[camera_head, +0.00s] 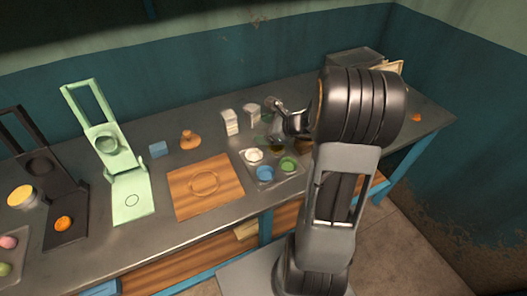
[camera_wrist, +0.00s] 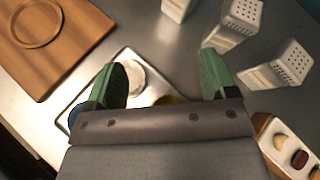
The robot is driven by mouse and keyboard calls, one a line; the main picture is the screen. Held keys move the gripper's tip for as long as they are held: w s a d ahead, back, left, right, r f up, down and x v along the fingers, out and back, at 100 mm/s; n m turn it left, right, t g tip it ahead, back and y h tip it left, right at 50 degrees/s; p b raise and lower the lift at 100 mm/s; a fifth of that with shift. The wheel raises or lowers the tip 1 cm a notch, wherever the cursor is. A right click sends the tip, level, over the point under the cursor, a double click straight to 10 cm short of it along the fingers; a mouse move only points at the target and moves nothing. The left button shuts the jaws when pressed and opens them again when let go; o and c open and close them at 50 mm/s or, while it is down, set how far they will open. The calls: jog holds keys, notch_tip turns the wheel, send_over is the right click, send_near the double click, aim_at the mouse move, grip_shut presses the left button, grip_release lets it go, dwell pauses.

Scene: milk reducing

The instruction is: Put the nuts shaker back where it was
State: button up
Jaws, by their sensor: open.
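Three pale shakers with perforated tops stand on the metal counter in the wrist view: one at the top edge (camera_wrist: 178,8), one in the middle (camera_wrist: 238,22) and one at right (camera_wrist: 280,66). I cannot tell which holds nuts. In the head view, a left shaker (camera_head: 229,122) and a right shaker (camera_head: 252,113) show; my gripper or arm may hide the third. My gripper (camera_wrist: 162,72), also in the head view (camera_head: 275,113), is open, with no shaker between its green fingers. The middle shaker is just beyond the right fingertip.
A metal tray (camera_wrist: 72,106) with small bowls lies below my gripper. A wooden board (camera_head: 190,205) lies left of it. A green press (camera_head: 132,205) stands farther left.

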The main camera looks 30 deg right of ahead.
jog(key=s+a+r+n+g+h, duration=0.1)
jog(key=s+a+r+n+g, duration=0.15)
jog(key=s+a+n, duration=0.35)
jog(key=s+a+r+n+g+h, duration=0.1)
jog(key=s+a+n+g, duration=0.3)
jog(key=n, duration=0.4)
jog(key=s+r+n+h, duration=0.3)
jog(key=s+n+h, duration=0.2)
jog(key=n, duration=0.6)
jog(key=shift+s+t, duration=0.45)
jog(key=shift+s, duration=0.8)
jog(key=shift+a+r, duration=0.1)
